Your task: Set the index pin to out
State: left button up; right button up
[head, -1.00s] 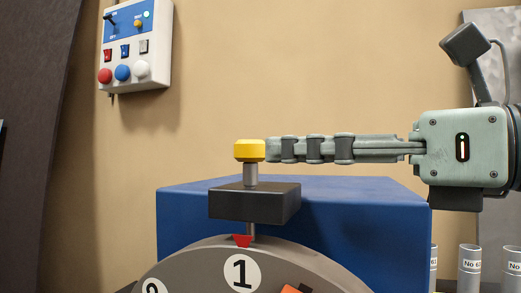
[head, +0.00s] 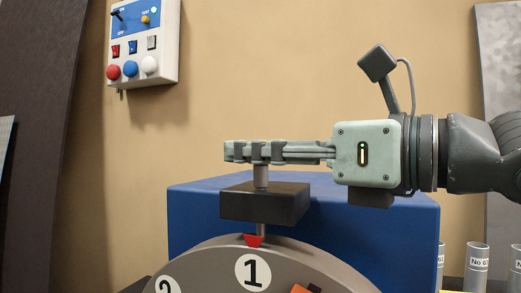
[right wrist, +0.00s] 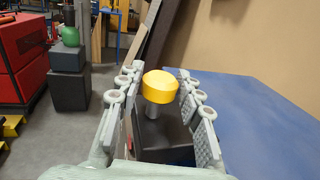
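The index pin has a yellow knob (right wrist: 160,87) on a grey shaft (head: 261,177), which stands upright through a black block (head: 264,203). In the head view the knob is hidden behind the fingers of my right gripper (head: 243,151), which reaches in level from the right. In the right wrist view my right gripper (right wrist: 158,76) is open, with the knob between its fingers and a gap visible on each side. Below the block the shaft runs down to a red pointer (head: 254,241) at the rim of a grey dial (head: 215,264), by the number 1. My left gripper is not in view.
A blue housing (head: 380,225) stands behind the dial and under my right arm. A control box (head: 145,45) with switches and buttons hangs on the wall at upper left. Labelled tubes (head: 477,262) stand at lower right. Room above the gripper is clear.

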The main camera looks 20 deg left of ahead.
grip_shut()
jog(key=shift+r, duration=0.1)
jog(key=shift+r, duration=1.35)
jog(key=o, duration=0.5)
grip_release()
jog(key=shift+f, duration=0.1)
jog(key=shift+d, duration=0.15)
jog(key=v, duration=1.1)
jog(key=shift+s+d, duration=0.15)
jog(key=shift+d, duration=0.25)
